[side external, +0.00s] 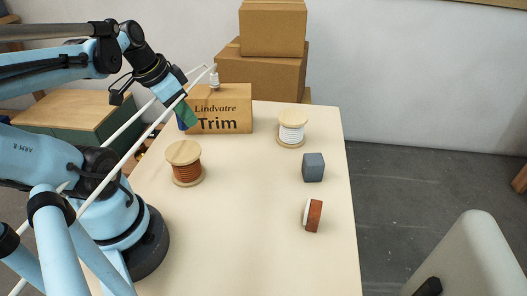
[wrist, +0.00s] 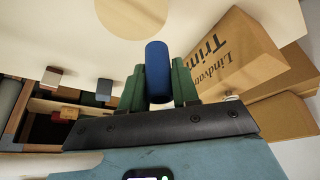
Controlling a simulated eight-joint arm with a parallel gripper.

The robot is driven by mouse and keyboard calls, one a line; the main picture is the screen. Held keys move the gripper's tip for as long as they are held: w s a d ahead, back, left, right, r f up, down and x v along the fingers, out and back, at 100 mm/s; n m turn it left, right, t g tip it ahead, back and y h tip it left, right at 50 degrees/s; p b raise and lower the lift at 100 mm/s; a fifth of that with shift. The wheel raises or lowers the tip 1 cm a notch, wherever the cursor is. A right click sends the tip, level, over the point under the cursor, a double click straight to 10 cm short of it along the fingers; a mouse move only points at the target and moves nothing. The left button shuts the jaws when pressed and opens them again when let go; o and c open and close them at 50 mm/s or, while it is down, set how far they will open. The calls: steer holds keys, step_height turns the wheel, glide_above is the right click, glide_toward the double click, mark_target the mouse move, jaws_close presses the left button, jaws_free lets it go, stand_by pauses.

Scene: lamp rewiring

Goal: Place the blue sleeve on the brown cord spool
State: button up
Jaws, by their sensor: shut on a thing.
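The brown cord spool (side external: 186,172) stands upright on the table, left of centre in the side view, with a pale wooden top disc. My gripper (side external: 186,119) is raised beyond and above it, in front of the Trim box. In the wrist view, my gripper's green fingers (wrist: 158,85) are shut on the blue sleeve (wrist: 157,70), a dark blue cylinder. In the side view only a sliver of the sleeve (side external: 181,123) shows beside the fingers. A pale round disc (wrist: 132,15) is cut off at the wrist view's top; I cannot tell which spool it belongs to.
A white cord spool (side external: 292,127) stands at the back of the table. A grey block (side external: 313,167) and a red-brown block with a pale face (side external: 314,216) lie to the right. The Trim box (side external: 220,110) is close behind my gripper. The table's front middle is clear.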

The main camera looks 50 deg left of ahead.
mark_target(182, 122)
steer(key=shift+f, duration=2.05)
steer(key=shift+f, duration=0.15)
steer(key=o, duration=1)
steer(key=shift+o, duration=0.2)
steer(key=shift+v, duration=6.05)
steer(key=w+d+f+t, duration=0.1)
steer(key=w+d+f, duration=0.2)
steer(key=w+d, duration=0.3)
steer(key=w+d+f+t, duration=0.1)
steer(key=w+d+f, duration=0.2)
steer(key=w+d, duration=0.3)
steer(key=shift+w+d+t, duration=0.25)
steer(key=shift+d+t, duration=0.05)
steer(key=shift+d, duration=0.45)
